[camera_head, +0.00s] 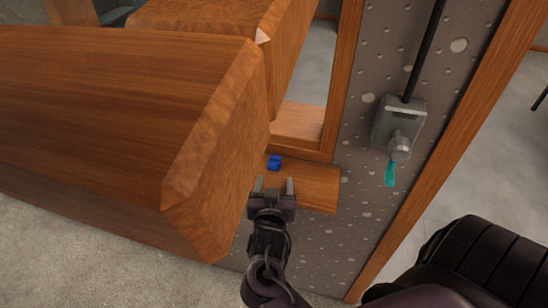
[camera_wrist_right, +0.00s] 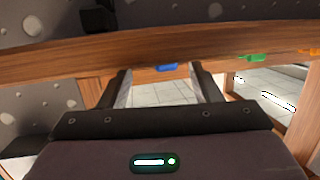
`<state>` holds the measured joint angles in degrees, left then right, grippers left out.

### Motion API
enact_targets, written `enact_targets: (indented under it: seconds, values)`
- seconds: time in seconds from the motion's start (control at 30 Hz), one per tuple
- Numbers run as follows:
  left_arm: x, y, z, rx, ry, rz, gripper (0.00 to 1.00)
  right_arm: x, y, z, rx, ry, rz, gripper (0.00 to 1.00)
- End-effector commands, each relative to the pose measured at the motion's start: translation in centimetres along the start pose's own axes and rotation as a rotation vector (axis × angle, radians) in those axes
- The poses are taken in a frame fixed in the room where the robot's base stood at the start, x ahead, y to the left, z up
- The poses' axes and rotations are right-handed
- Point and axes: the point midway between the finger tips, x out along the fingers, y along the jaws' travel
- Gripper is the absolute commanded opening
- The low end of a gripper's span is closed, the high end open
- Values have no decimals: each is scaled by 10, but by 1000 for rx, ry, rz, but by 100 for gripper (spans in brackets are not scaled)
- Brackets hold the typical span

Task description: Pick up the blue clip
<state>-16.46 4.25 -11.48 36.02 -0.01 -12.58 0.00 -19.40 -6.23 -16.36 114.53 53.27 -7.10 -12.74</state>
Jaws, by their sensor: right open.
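The blue clip (camera_head: 274,163) is a small blue piece on a narrow wooden ledge (camera_head: 318,187) in the head view. It also shows in the right wrist view (camera_wrist_right: 166,67), at the lower edge of a wooden beam, between my finger lines. My right gripper (camera_head: 272,184) is open and empty, just on the near side of the clip and apart from it. In the right wrist view its two fingers (camera_wrist_right: 163,85) point toward the beam. My left gripper is not in view.
Large wooden beams (camera_head: 120,110) fill the left, close beside my right gripper. A grey box with a lever and teal tip (camera_head: 390,174) hangs on the speckled panel (camera_head: 350,240) to the right. A green piece (camera_wrist_right: 252,58) and an orange piece (camera_wrist_right: 310,51) are right of the clip.

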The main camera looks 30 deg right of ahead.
Motion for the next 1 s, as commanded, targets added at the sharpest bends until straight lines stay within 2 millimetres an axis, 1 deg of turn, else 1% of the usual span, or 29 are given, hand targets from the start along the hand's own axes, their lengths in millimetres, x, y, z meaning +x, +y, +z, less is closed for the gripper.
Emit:
enact_targets:
  seconds: [0.1, 0.17, 0.3, 0.37, 0.4, 0.53, 0.77, 0.8, 0.83, 1.0]
  values:
    - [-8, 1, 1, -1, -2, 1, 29, 14, -1, -4, -2, 2, 0, 58]
    - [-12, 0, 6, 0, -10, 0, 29, 20, -1, -6, -1, 2, 0, 58]
    - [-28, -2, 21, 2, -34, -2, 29, 38, -5, -11, -3, 2, 0, 58]
    - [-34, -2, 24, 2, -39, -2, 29, 46, -6, -12, -2, 2, 0, 58]
    - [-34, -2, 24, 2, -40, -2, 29, 52, -6, -10, -3, 1, 0, 58]
    - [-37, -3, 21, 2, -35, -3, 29, 64, -6, -7, 0, 0, -2, 58]
    - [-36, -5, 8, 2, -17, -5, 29, 66, -6, -5, 1, -1, -2, 58]
    - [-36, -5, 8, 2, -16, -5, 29, 66, -6, -5, 1, -1, -2, 56]
    - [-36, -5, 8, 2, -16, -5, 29, 66, -6, -5, 1, -1, -2, 52]
    - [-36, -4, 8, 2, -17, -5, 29, 66, -6, -5, 1, -1, -2, 30]
